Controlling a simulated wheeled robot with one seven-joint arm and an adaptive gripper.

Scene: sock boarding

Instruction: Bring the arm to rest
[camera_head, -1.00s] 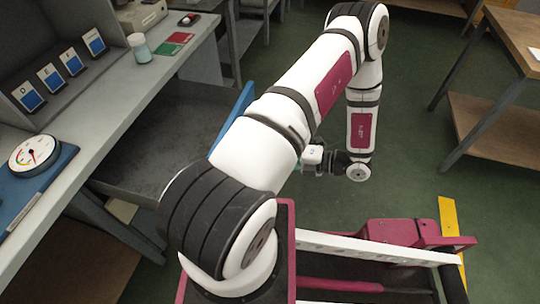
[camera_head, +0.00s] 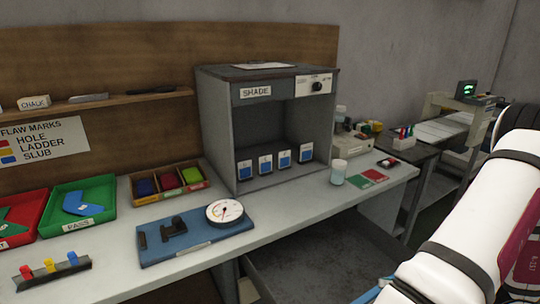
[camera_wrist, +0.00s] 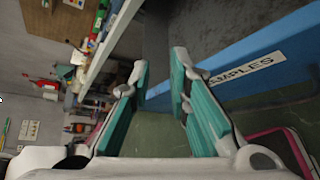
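My arm (camera_head: 462,248) shows at the right edge of the head view, with its white links and dark joint rings. Its end lies outside that view. In the wrist view my gripper (camera_wrist: 157,82) has its two teal-padded fingers spread apart, with nothing between them. Green floor and a dark surface show past the fingers. A blue panel with a label ending in "MPLES" (camera_wrist: 240,68) runs beside the right finger. From the picture I cannot tell whether they touch.
A grey bench (camera_head: 290,212) carries a red tray (camera_head: 20,205), a green tray (camera_head: 107,190), a dial gauge (camera_head: 225,211) on a blue board and a shade box (camera_head: 218,130). A lidded jar (camera_head: 338,173) stands near its right end.

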